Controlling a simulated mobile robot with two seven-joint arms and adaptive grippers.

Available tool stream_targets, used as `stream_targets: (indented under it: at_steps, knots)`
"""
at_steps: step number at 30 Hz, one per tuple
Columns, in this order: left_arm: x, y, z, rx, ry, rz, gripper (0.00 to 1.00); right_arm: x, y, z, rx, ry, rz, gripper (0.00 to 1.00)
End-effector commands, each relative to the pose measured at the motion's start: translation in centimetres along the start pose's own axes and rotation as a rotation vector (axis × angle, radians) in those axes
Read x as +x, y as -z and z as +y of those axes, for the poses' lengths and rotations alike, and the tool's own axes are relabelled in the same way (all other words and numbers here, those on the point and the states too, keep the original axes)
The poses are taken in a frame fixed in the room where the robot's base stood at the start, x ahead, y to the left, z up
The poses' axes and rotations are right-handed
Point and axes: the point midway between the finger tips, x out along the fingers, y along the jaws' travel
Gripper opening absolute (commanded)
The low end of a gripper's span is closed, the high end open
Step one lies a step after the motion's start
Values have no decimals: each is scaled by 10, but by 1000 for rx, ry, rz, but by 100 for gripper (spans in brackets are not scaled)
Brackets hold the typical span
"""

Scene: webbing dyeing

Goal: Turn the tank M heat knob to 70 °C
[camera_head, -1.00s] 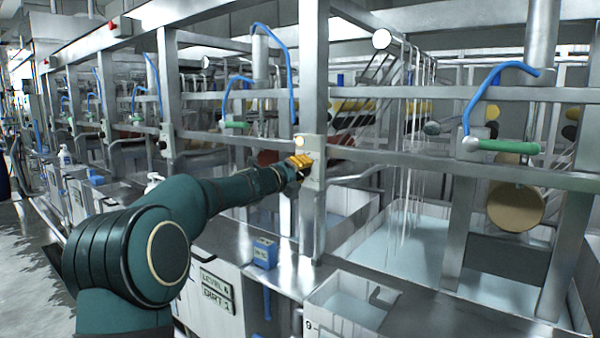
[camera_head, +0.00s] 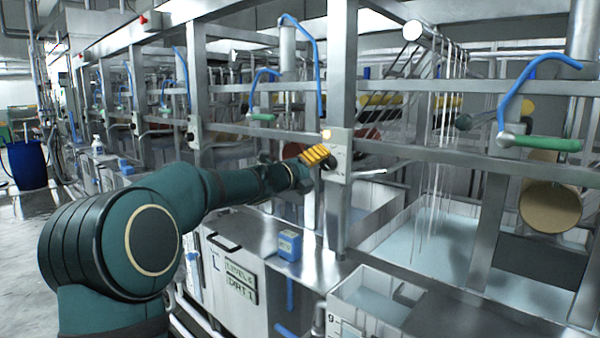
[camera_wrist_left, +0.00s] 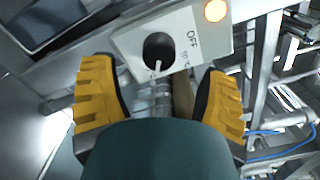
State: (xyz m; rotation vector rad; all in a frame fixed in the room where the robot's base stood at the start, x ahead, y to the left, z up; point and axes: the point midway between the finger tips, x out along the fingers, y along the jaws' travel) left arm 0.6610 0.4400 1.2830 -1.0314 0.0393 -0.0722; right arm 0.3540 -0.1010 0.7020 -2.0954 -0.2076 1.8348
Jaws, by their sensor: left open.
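A grey control box (camera_head: 340,150) is fixed to the frame post in the head view. In the left wrist view its pale face (camera_wrist_left: 128,42) carries a round black knob (camera_wrist_left: 158,50) with a white pointer and an "OFF" marking. An orange lamp (camera_wrist_left: 215,10) glows on the box and also shows in the head view (camera_head: 326,134). My left gripper (camera_head: 317,157) is at the box's front. In the left wrist view its yellow fingers (camera_wrist_left: 160,97) are spread open, with the knob between and beyond their tips. I cannot tell whether they touch it. The pointer's exact temperature is unreadable. My right gripper is out of view.
A tank with pale liquid (camera_head: 392,232) lies behind the metal frame at right. A blue box (camera_head: 289,244) sits on the steel ledge below my left arm. Horizontal rails and posts surround the control box. A blue barrel (camera_head: 27,164) stands far left by open floor.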

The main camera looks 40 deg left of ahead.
Motion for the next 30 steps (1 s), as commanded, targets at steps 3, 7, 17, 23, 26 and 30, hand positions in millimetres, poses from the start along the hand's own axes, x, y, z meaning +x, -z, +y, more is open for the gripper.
stream_targets:
  at_steps: [3, 7, 17, 23, 26, 30]
  knots:
    - [-26, -1, 0, -2, 0, -3, 75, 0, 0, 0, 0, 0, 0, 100]
    - [-48, 0, 0, 0, 1, -2, 75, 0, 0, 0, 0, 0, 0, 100]
    - [-71, 0, 0, 0, 0, -1, 75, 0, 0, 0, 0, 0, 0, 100]
    - [-71, 0, 0, 0, 0, 0, 75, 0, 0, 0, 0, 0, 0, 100]
    - [-71, 0, 0, 0, 0, 0, 75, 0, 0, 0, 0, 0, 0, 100]
    - [-71, 0, 0, 0, 0, 0, 75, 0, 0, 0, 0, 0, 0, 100]
